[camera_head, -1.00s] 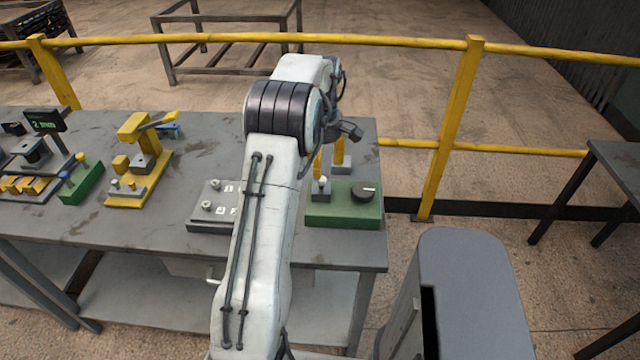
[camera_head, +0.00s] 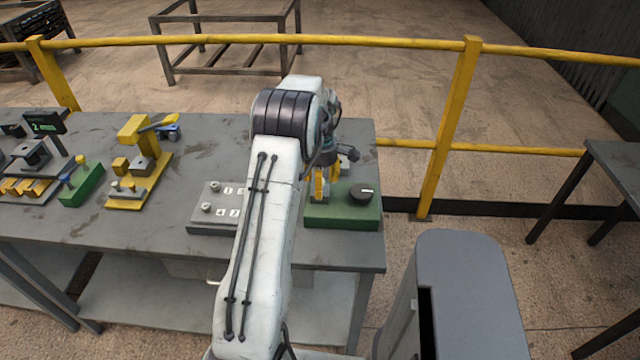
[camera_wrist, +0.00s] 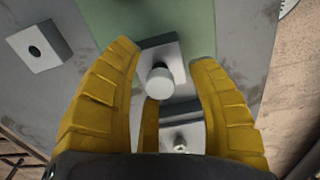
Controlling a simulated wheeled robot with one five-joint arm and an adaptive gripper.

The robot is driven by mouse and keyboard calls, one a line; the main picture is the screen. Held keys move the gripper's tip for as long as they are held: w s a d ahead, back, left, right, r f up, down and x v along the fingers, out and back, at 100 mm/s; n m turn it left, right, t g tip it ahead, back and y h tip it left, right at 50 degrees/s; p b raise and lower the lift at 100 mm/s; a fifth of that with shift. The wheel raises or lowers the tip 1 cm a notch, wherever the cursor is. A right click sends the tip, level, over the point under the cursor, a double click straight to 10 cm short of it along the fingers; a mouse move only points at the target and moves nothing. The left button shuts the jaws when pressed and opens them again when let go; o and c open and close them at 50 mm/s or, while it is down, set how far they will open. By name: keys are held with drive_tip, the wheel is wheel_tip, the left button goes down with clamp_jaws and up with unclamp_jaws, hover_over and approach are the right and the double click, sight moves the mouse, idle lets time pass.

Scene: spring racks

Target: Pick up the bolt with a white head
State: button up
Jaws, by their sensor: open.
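The bolt with a white head (camera_wrist: 161,83) stands in a grey metal block (camera_wrist: 172,52) on a green base (camera_wrist: 100,22) in the wrist view. My gripper (camera_wrist: 165,57) is open over it, with yellow fingers to the left and right of the head and clear gaps on both sides. In the head view my gripper (camera_head: 324,186) is low over the green base (camera_head: 345,213), and the bolt is hidden behind it.
A grey numbered plate (camera_head: 203,222) with pegs lies left of my arm. A yellow clamp fixture (camera_head: 132,200) and a small green block (camera_head: 82,188) stand farther left on the grey table (camera_head: 90,235).

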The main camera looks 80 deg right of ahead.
drive_tip(key=shift+f, duration=0.4)
clamp_jaws()
idle(0.4)
